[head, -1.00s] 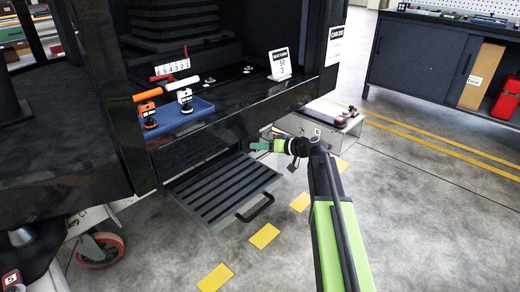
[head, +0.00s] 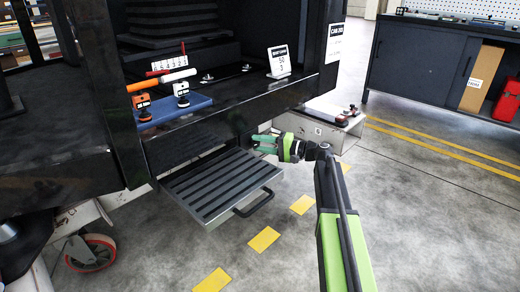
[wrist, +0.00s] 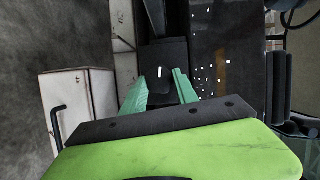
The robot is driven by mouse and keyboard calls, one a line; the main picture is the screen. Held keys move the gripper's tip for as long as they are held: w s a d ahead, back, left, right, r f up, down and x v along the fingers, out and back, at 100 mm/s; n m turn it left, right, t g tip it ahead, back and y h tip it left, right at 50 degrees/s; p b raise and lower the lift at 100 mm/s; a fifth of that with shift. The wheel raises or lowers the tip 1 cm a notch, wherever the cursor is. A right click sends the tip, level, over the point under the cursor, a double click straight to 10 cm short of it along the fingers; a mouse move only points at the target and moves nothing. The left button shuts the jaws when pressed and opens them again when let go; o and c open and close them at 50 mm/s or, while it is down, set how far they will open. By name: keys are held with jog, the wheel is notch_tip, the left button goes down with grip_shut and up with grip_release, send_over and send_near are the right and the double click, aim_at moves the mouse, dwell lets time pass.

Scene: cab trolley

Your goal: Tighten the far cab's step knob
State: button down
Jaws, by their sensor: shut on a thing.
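My gripper (head: 266,144) is at the side of the cab (head: 225,122), just above and right of the pulled-out ribbed step (head: 222,187). In the wrist view its two green fingers (wrist: 161,88) stand on either side of a dark knob (wrist: 160,93) with a small white mark near it. The gripper is shut on this knob. In the head view the knob is hidden by the fingers and the shadow under the cab floor. The step's black handle (head: 255,204) faces outward.
A blue tray (head: 176,107) with orange- and white-handled tools lies on the cab floor beside a standing placard (head: 279,61). A low metal box (head: 322,128) stands behind my wrist. A dark cabinet (head: 425,60) is at the back right. The floor at right is clear.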

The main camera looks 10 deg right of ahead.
jog(key=shift+f+m+y+b, duration=0.15)
jog(key=shift+m+y+b, duration=0.15)
jog(key=shift+m+b, duration=0.5)
jog(key=c, duration=0.9)
grip_release()
jog(key=shift+c, duration=0.2)
jog(key=v, duration=1.7)
jog(key=shift+s+d+f, duration=0.15)
jog(key=shift+s+f, duration=0.05)
